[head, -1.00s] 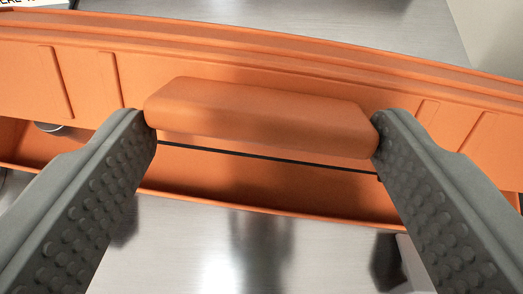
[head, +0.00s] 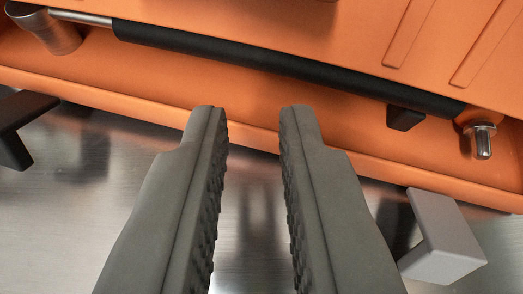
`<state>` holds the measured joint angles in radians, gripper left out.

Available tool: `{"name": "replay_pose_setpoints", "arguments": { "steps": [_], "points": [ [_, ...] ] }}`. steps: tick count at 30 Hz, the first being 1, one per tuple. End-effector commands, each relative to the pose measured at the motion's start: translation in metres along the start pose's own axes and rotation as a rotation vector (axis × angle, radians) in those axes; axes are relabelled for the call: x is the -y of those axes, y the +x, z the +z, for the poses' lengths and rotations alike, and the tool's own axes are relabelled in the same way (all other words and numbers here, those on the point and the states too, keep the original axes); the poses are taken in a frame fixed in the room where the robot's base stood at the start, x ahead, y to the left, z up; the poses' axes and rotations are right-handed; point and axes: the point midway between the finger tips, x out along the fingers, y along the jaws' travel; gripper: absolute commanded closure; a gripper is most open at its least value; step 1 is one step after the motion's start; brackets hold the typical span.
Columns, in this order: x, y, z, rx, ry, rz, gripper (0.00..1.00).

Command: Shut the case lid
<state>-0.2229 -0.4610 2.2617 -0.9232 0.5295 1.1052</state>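The orange case (head: 120,88) runs across the upper part of the head view, tilted down to the right. Its ribbed orange lid wall (head: 440,40) shows at the upper right, only in part. A black bar (head: 290,68) lies along the case between a metal rod end at the left and a metal pin (head: 482,140) at the right. My gripper (head: 254,108) points at the case's near rim, with its two grey fingers a small gap apart and nothing between them. I cannot tell whether the tips touch the rim. The lid's far edge is out of view.
A brushed metal surface (head: 80,220) lies in front of the case. A black bracket (head: 18,128) stands at the left and a light grey bracket (head: 440,240) at the right, both close to the near rim.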

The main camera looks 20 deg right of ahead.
Motion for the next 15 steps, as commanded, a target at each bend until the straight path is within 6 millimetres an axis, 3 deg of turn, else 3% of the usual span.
{"name": "replay_pose_setpoints", "arguments": {
  "steps": [1, 11, 15],
  "points": [
    [-0.0003, 0.0000, 0.0000, 0.000, 0.000, 0.001, 0.73],
    [-0.0010, -0.0004, -0.0008, -0.001, 0.000, 0.002, 0.08],
    [-0.0011, -0.0005, -0.0010, -0.001, 0.000, 0.002, 0.05]
  ]
}}
